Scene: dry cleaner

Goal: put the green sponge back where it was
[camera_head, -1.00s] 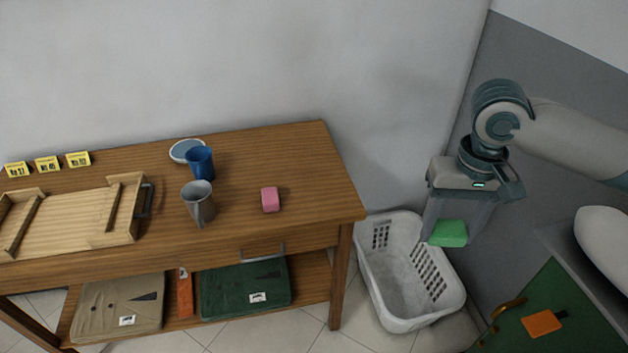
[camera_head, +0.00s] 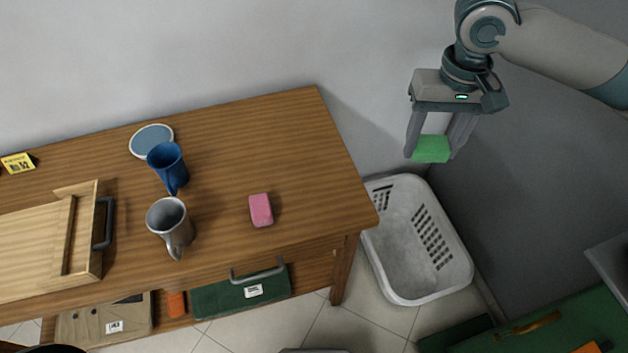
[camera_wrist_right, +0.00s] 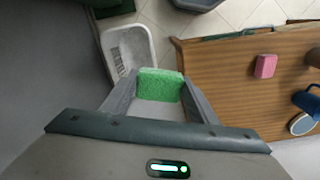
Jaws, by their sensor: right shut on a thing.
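The green sponge (camera_head: 431,149) is held between the fingers of my right gripper (camera_head: 433,145), in the air above the white basket's back edge, right of the table (camera_head: 300,135). In the right wrist view the green sponge (camera_wrist_right: 160,85) sits between the two fingertips, apart from the table. A pink sponge (camera_head: 261,210) lies on the table near its right end. My left gripper is not in view.
A white laundry basket (camera_head: 410,283) stands empty on the floor right of the table. A blue mug (camera_head: 167,163), a grey mug (camera_head: 168,216), a round blue-grey disc (camera_head: 151,139) and a wooden tray (camera_head: 94,262) are on the table. The table's right back corner is clear.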

